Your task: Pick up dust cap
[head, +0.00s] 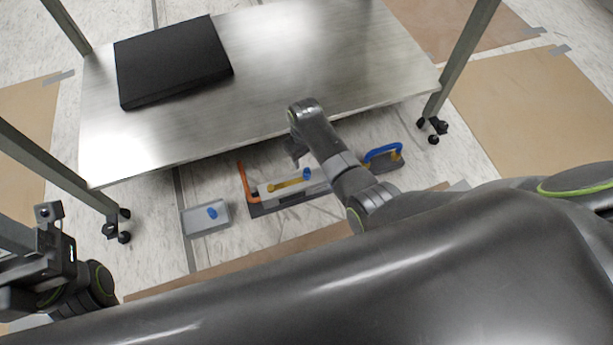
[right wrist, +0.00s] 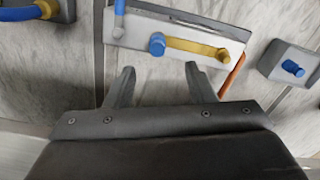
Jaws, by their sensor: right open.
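A short blue cap-like piece (right wrist: 157,43) sits on the pale block of a floor device, at one end of a yellow bar (right wrist: 198,48). It also shows in the head view (head: 306,173). A second blue piece (head: 212,212) stands on a separate grey plate and shows in the right wrist view too (right wrist: 293,68). I cannot tell which is the dust cap. My right gripper (right wrist: 160,70) is open and empty, its fingertips just short of the first blue piece in the picture. In the head view my right gripper (head: 294,158) is partly hidden. My left gripper (head: 50,230) is at the far left.
A metal table (head: 300,50) with a black flat box (head: 170,62) stands beyond the device. An orange handle (head: 243,178) rises at the device's left end. A blue curved handle (head: 382,150) stands at its right. Table legs flank the space.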

